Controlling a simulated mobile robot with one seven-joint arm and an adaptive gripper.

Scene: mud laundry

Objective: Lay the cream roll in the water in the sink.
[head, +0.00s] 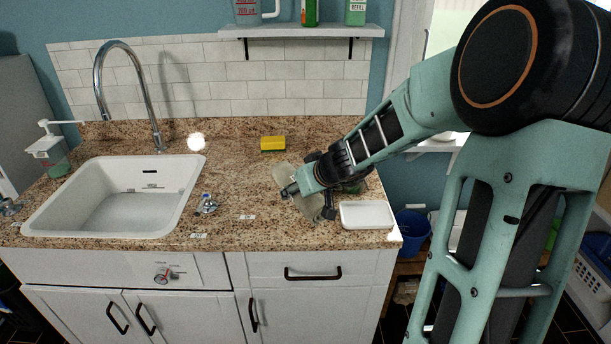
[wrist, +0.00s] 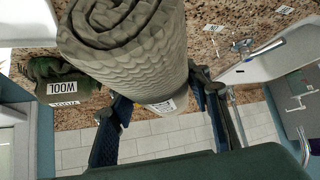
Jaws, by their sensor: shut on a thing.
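The cream roll (wrist: 125,45) fills the middle of the wrist view, a thick rolled textured cloth with its spiral end showing and a small label. It looks greyish here. My gripper (head: 308,190) is shut on it, one finger on each side. In the head view the roll (head: 311,208) is partly hidden by the gripper, over or on the right part of the counter; I cannot tell if it touches. The white sink (head: 190,185) is well to the left, and its rim also shows in the wrist view (wrist: 262,66). Its floor looks grey and smooth; the water surface is hard to make out.
A curved chrome faucet (head: 150,95) stands behind the sink. A small tap knob (head: 207,204) is between sink and gripper. A yellow sponge (head: 273,143) lies at the back. A white tray (head: 367,215) is right of the gripper.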

